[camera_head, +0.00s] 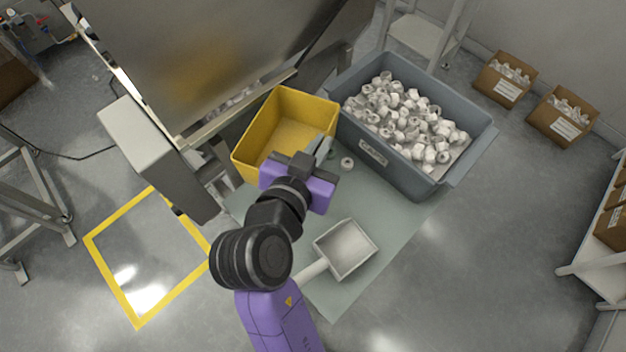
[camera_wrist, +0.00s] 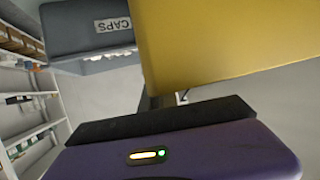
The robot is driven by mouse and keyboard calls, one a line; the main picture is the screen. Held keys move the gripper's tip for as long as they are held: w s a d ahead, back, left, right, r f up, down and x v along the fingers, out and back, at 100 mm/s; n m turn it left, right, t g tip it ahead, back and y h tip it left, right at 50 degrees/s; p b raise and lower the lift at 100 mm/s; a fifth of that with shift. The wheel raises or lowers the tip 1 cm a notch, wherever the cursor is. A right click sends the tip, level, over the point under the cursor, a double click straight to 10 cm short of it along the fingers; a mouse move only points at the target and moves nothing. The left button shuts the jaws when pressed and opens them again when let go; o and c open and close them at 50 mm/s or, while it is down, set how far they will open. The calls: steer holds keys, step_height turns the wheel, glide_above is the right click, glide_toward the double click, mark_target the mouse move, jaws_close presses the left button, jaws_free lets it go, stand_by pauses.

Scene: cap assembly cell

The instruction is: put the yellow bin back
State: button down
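The yellow bin (camera_head: 262,128) stands left of the grey caps bin in the head view, below a large metal panel. Its visible inside looks empty. It fills the upper right of the wrist view (camera_wrist: 225,40). My gripper (camera_head: 318,152) is at the bin's near right wall, with a grey finger beside that wall. The bin and gripper body hide most of the fingers, so I cannot tell whether they grip the wall. A yellow square outline (camera_head: 112,285) is marked on the floor at the left, with bare floor inside.
The grey bin (camera_head: 392,165) full of white caps also shows in the wrist view (camera_wrist: 85,30). A white scoop (camera_head: 345,250) and a loose cap (camera_head: 347,163) lie on the grey-green surface (camera_head: 395,215). A grey box-shaped post (camera_head: 150,150) stands between the bin and the floor outline.

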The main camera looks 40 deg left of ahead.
step_height(320, 180, down, 15)
stand_by(0.4)
steer(key=shift+f+b, duration=0.2)
steer(key=shift+b, duration=0.1)
steer(key=c, duration=1.6)
jaws_free()
steer(key=shift+c, duration=0.2)
steer(key=shift+r, duration=0.1)
steer(key=v, duration=1.2)
steer(key=shift+r+b, duration=0.15)
steer(key=shift+b, duration=0.2)
